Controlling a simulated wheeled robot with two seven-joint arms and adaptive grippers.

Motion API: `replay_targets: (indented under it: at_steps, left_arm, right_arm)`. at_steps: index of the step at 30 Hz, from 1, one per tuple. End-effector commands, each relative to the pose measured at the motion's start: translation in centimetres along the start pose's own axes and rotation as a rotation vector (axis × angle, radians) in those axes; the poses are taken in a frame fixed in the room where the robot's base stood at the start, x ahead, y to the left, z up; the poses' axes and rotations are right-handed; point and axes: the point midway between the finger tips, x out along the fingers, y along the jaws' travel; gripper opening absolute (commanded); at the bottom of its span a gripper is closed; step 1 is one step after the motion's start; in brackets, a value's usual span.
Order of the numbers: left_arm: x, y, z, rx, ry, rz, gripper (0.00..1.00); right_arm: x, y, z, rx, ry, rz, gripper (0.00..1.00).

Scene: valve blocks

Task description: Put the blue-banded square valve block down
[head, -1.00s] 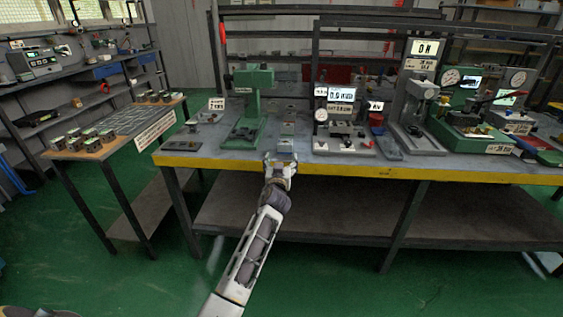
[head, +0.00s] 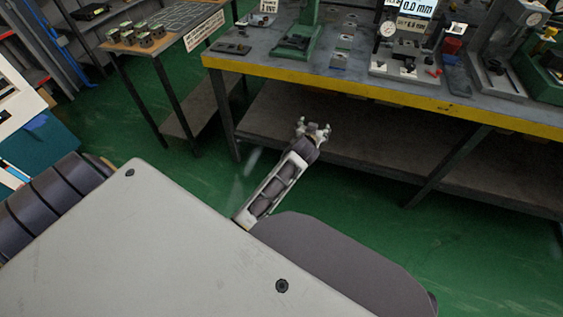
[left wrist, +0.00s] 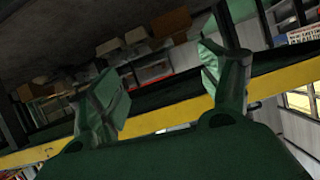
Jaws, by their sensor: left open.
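A small grey square block with a bluish band (head: 337,61) stands on the bench top (head: 280,57), close to the yellow front edge; I take it for the blue-banded valve block. My left gripper (head: 314,127) is open and empty. It is in front of and below the bench edge, apart from the block. In the left wrist view its two fingers (left wrist: 165,88) are spread wide with nothing between them. The block cannot be made out there. My right gripper is not in view.
A green stand (head: 299,35) is left of the block and a gauge fixture (head: 406,62) is right of it. A side table (head: 172,45) at the left holds several small blocks (head: 143,38). The lower shelf (head: 290,105) lies behind my gripper. The green floor in front is clear.

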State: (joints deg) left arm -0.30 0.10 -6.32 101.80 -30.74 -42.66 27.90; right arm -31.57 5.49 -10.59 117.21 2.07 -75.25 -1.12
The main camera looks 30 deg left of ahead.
Motion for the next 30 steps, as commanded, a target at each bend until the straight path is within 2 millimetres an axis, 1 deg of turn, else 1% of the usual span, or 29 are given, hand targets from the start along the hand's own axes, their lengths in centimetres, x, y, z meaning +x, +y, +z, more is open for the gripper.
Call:
replay_targets:
  at_steps: [1, 3, 5, 6, 8, 9, 11, 12, 14, 15, 17, 18, 20, 21, 24, 27, 30]
  left_arm:
    - [-0.7, -0.1, 2.3, 0.013, -0.05, 0.006, 0.78]
    - [-1.7, -0.1, 5.3, 0.033, -0.121, 0.018, 0.78]
    - [-2.6, -0.1, 7.9, 0.051, -0.183, 0.031, 0.78]
    - [-3.3, 0.0, 9.5, 0.062, -0.223, 0.041, 0.78]
    - [-4.5, 0.0, 12.0, 0.082, -0.285, 0.058, 0.78]
    - [-5.4, 0.1, 13.6, 0.094, -0.326, 0.071, 0.78]
    - [-6.8, 0.2, 16.0, 0.113, -0.387, 0.092, 0.78]
    - [-7.7, 0.3, 17.5, 0.127, -0.428, 0.108, 0.78]
    - [-9.3, 0.4, 19.8, 0.146, -0.488, 0.133, 0.78]
    - [-10.4, 0.5, 21.3, 0.16, -0.53, 0.151, 0.78]
    - [-12.2, 0.6, 23.4, 0.181, -0.589, 0.18, 0.78]
    - [-13.4, 0.7, 24.8, 0.194, -0.63, 0.201, 0.78]
    - [-15.3, 0.8, 26.7, 0.214, -0.689, 0.235, 0.78]
    - [-16.7, 0.9, 28.0, 0.227, -0.728, 0.259, 0.78]
    - [-19.8, 1.2, 30.5, 0.257, -0.813, 0.316, 0.78]
    - [-22.2, 1.3, 32.2, 0.278, -0.875, 0.362, 0.78]
    - [-23.7, 1.4, 33.2, 0.292, -0.912, 0.393, 0.78]
  right_arm:
    - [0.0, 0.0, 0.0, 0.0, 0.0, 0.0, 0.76]
    - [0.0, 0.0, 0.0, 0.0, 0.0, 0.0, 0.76]
    - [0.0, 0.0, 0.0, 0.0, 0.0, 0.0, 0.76]
    - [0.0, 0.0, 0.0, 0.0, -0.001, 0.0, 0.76]
    - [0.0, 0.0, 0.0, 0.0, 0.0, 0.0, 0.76]
    - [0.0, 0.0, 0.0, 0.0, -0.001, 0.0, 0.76]
    - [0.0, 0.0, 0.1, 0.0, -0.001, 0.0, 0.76]
    - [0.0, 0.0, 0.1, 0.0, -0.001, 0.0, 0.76]
    - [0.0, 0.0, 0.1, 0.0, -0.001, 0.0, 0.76]
    - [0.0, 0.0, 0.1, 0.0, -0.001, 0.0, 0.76]
    - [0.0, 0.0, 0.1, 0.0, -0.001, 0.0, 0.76]
    - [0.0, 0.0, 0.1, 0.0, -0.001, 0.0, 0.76]
    - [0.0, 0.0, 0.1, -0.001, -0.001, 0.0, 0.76]
    - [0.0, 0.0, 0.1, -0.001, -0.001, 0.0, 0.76]
    - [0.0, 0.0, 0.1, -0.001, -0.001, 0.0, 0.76]
    - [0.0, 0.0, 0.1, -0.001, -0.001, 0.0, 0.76]
    - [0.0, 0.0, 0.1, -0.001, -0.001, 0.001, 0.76]
